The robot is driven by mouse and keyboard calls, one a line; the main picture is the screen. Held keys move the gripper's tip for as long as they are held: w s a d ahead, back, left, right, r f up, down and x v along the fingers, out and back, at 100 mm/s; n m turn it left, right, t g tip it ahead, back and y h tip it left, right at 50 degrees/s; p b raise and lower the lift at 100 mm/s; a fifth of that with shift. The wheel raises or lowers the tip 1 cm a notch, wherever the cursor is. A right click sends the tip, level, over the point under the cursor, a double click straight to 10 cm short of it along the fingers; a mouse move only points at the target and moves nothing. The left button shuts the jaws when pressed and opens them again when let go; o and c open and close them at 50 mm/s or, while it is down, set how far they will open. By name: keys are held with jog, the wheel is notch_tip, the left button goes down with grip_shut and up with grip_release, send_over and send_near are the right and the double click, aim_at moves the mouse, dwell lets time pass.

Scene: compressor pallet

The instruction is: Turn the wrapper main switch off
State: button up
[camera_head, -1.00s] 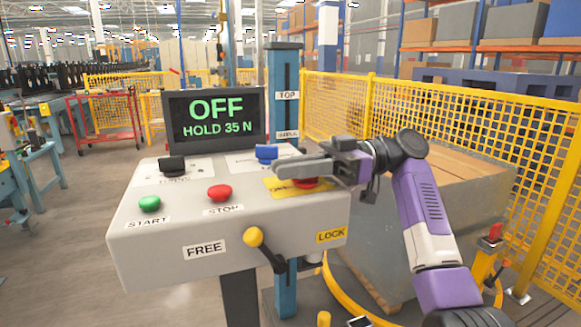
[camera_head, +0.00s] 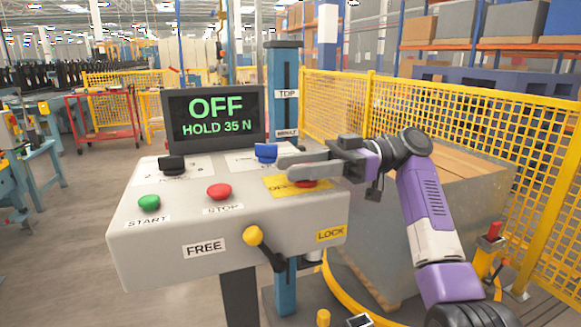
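The control box (camera_head: 170,240) carries a yellow plate (camera_head: 318,192) at its right side, with a red switch (camera_head: 306,184) on it, mostly hidden by my gripper. My gripper (camera_head: 284,163) reaches in from the right, its fingers pointing left just above the red switch and plate. The display (camera_head: 215,118) reads "OFF" and "HOLD 35 N" in green.
The box also has a black knob (camera_head: 172,164), a blue knob (camera_head: 266,152), a green START button (camera_head: 149,202), a red STOP button (camera_head: 219,191) and a yellow-tipped lever (camera_head: 253,235) between FREE and LOCK. A yellow mesh fence (camera_head: 450,130) stands behind.

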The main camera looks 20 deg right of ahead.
aim_at(331, 179)
jog(key=shift+d+p, duration=0.3)
jog(key=shift+d, duration=2.85)
jog(key=shift+d, duration=0.1)
